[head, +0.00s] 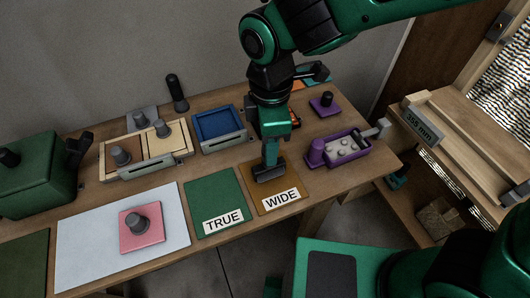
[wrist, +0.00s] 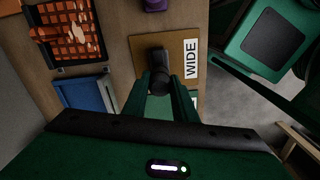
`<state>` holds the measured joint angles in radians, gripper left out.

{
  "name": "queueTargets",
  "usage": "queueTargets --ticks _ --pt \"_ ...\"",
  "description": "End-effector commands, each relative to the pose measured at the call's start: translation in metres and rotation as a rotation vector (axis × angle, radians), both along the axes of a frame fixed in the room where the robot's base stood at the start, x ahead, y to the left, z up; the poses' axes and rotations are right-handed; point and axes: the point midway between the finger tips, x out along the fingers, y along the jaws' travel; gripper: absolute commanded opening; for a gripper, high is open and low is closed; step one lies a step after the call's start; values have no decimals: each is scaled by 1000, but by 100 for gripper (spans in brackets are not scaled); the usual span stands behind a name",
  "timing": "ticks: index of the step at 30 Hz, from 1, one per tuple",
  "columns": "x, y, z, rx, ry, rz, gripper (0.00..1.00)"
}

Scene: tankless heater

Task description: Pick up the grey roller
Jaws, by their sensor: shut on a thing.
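The grey roller (head: 269,174) is a dark cylinder on or just above the brown mat marked WIDE (head: 284,204). My gripper (head: 270,158) points down over the mat with its fingers shut on the roller. In the wrist view the roller (wrist: 159,68) shows between the fingertips (wrist: 161,88), with the mat (wrist: 144,46) behind it. I cannot tell whether the roller still touches the mat. The fingers hide part of it.
A green mat marked TRUE (head: 212,195) lies to the left. A blue tray (head: 243,141) stands behind, and a purple tray (head: 350,158) stands to the right. A wooden tray with grey knobbed pieces (head: 180,169) is further left. The table's front edge is close to the mat.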

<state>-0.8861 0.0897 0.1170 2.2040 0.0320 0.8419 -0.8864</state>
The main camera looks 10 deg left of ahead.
Motion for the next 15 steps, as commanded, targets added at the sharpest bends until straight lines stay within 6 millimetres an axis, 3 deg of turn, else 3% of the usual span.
queueTargets --ticks 5,11,15 --pt "0 0 8 2 -2 -1 0" --pt "1 1 38 5 -4 -2 0" --pt "-25 8 57 4 -3 4 0"
